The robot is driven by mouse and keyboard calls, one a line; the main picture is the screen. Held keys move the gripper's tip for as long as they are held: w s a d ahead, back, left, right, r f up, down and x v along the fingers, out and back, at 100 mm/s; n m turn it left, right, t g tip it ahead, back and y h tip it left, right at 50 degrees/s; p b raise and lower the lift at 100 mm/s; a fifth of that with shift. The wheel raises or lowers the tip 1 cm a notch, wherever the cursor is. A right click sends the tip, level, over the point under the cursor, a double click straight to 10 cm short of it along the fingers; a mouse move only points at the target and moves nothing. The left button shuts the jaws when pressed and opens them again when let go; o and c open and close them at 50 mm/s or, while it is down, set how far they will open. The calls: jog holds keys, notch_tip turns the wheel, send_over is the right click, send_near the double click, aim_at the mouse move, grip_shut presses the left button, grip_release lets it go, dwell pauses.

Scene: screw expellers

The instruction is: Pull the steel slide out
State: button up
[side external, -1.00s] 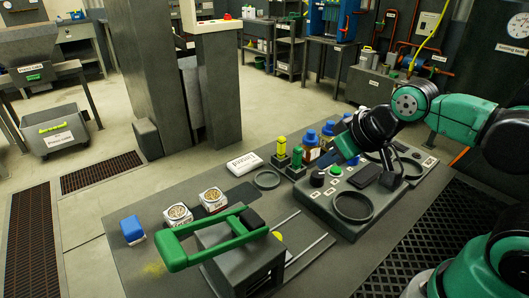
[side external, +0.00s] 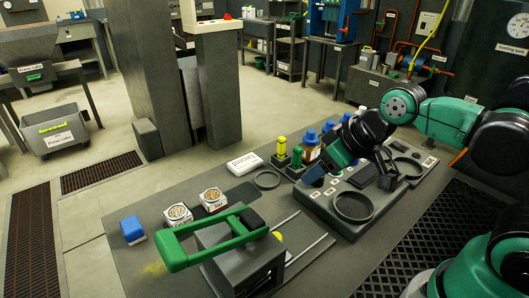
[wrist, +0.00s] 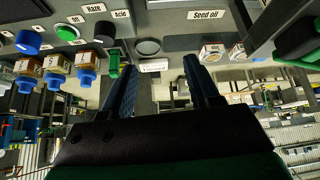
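A grey box (side external: 240,262) stands at the front of the bench with a large green handle (side external: 180,245) on it. Two thin steel rails (side external: 305,243) run out from its right side; I cannot tell for sure which part is the steel slide. The green handle also shows at the right edge of the wrist view (wrist: 302,38). My gripper (side external: 313,173) is above the bench, behind and to the right of the box and apart from it. In the wrist view its two blue fingers (wrist: 158,64) are spread with nothing between them.
A control panel with a round ring (side external: 353,206) lies right of the rails.

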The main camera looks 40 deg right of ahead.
aim_at(278, 235)
jog(key=a+f+n+g+y, duration=0.1)
jog(key=a+n, duration=0.1)
jog(key=s+a+f+n+g, duration=0.1)
jog(key=a+f+n, duration=0.1)
jog(key=a+n, duration=0.1)
jog(key=a+f+n+g+y, duration=0.1)
jog(key=a+n, duration=0.1)
jog(key=shift+s+a+f+y, duration=0.2)
jog(key=shift+s+a+y, duration=0.05)
jog(key=shift+s+y, duration=0.05)
jog(key=shift+x, duration=2.8)
jog(key=shift+s, duration=0.1)
grip_shut()
